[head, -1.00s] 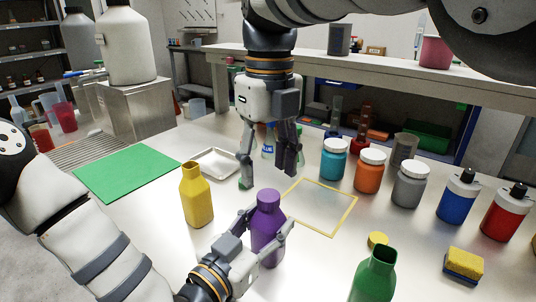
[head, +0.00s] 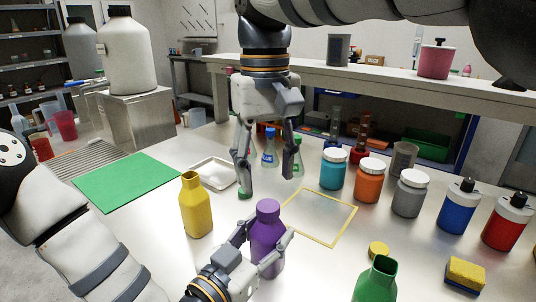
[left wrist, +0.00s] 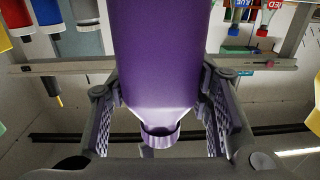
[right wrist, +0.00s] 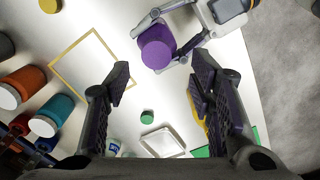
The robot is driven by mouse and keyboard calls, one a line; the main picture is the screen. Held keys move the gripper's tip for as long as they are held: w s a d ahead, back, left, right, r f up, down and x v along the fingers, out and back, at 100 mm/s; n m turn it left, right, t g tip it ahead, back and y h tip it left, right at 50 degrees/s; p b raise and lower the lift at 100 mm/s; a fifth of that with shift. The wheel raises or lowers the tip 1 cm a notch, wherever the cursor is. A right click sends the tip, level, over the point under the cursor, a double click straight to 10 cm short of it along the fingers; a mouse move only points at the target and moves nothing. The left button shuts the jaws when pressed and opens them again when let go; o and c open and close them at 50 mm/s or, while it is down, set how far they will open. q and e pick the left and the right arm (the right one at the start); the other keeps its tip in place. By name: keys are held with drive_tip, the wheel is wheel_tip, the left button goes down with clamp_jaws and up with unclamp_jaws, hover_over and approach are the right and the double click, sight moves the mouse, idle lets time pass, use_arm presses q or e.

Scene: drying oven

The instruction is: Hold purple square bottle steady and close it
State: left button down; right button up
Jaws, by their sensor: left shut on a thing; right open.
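The purple square bottle (head: 267,240) stands upright on the bench in the head view, with a purple cap (head: 268,209) on its top. I cannot tell how tight the cap is. My left gripper (head: 265,238) is shut around the bottle's body, with a finger on each side; the left wrist view shows the purple body (left wrist: 160,50) between the fingers. My right gripper (head: 267,181) points down above the bench, open and empty, above and apart from the bottle in the head view. In the right wrist view, the purple cap (right wrist: 156,54) shows beyond the open fingertips (right wrist: 160,67).
A yellow bottle (head: 195,210) stands left of the purple one, and an open green bottle (head: 375,283) front right. A yellow cap (head: 378,250) and a green cap (right wrist: 147,117) lie on the bench. Several jars, including an orange one (head: 369,183), stand at right. A yellow-framed area (head: 351,222) is empty.

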sight(268, 205)
drive_tip(key=n, duration=0.6)
drive_tip(key=shift+w+d+r+n, duration=0.1)
drive_tip(key=shift+w+r+n, duration=0.05)
drive_tip(key=shift+r+n, duration=0.2)
drive_tip(key=n, duration=0.4)
drive_tip(key=shift+w+r, duration=0.1)
drive_tip(key=shift+r, duration=0.2)
drive_tip(key=shift+f, duration=0.1)
wheel_tip(268, 205, down, 8)
drive_tip(key=shift+r, duration=0.1)
drive_tip(key=shift+c, duration=0.5)
